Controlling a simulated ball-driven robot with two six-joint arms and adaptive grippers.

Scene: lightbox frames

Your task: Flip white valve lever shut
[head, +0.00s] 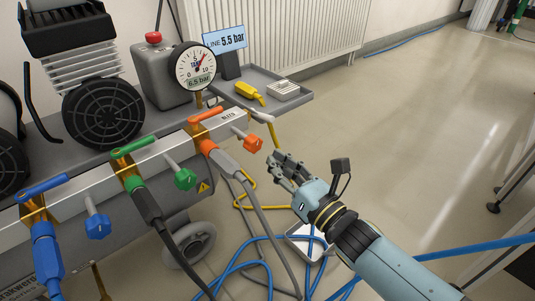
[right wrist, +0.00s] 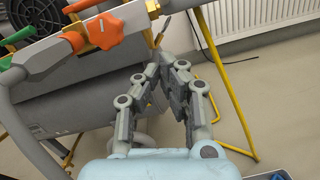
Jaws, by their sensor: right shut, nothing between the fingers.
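The white valve lever (head: 262,117) is a short pale bar at the right end of the grey manifold rail (head: 228,124) in the head view. It slants down to the right, unlike the coloured levers, which lie roughly along the rail. My left gripper is out of view.
Orange (head: 206,115), green (head: 136,143) and blue (head: 44,187) levers line the rail, with an orange knob (head: 253,143) close by. A gauge (head: 195,66) and grey tray (head: 300,97) stand behind.

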